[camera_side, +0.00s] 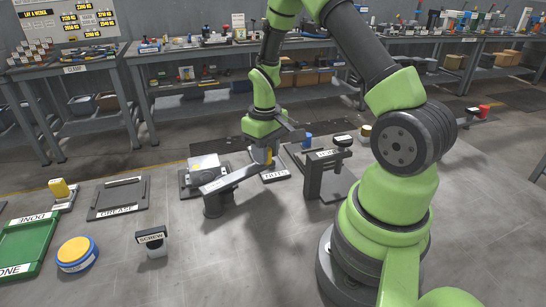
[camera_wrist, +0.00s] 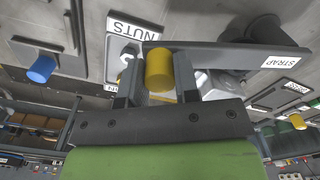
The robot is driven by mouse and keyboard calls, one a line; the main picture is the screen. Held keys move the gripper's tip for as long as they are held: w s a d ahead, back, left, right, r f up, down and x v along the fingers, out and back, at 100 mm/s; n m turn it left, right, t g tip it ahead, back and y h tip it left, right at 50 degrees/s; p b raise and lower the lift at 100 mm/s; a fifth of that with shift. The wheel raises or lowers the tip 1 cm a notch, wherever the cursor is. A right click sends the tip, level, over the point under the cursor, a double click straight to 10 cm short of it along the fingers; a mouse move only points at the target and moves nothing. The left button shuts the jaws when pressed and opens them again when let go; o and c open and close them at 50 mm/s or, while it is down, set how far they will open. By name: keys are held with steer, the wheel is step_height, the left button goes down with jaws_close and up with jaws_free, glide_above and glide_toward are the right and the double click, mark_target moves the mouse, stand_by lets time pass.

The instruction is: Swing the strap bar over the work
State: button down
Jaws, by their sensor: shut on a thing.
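The strap bar (camera_side: 237,178) is a flat dark grey bar on a round dark post (camera_side: 215,206), with a white STRAP label. In the wrist view the bar (camera_wrist: 225,58) runs from the fingers toward the post at upper right. My gripper (camera_side: 266,150) is shut on the yellow knob (camera_wrist: 159,70) at the bar's free end; one finger stands on each side of it. The work (camera_side: 207,166) is a pale block on a dark fixture, behind and left of the bar in the side view. In the wrist view pale metal (camera_wrist: 217,84) shows partly behind my gripper.
A NUTS plate (camera_side: 275,176) lies close by the bar's free end. A dark stand (camera_side: 329,175) rises to the right, and a blue knob (camera_side: 307,140) is behind. A SCREW block (camera_side: 152,241), yellow button (camera_side: 77,253) and green tray (camera_side: 33,244) are at left. The front middle table is clear.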

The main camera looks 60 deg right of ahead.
steer(key=w+n, duration=0.2)
steer(key=w, duration=0.1)
steer(key=w+d+n, duration=0.1)
steer(key=w+n, duration=0.2)
steer(key=w, duration=0.1)
steer(key=shift+w+d+n, duration=0.15)
steer(key=shift+d+n, duration=0.05)
steer(key=shift+n, duration=0.1)
steer(key=w+n, duration=0.2)
steer(key=w+a+n, duration=0.1)
steer(key=w+n, duration=0.1)
steer(key=w+a+n, duration=0.1)
steer(key=w+n, duration=0.1)
steer(key=w, duration=0.1)
steer(key=shift+a, duration=0.15)
steer(key=shift+w+a+n, duration=1.1)
steer(key=shift+w+n, duration=0.2)
steer(key=shift+w, duration=0.05)
steer(key=c, duration=0.8)
jaws_free()
steer(key=shift+c, duration=0.2)
steer(key=shift+r, duration=0.1)
step_height(320, 180, up, 10)
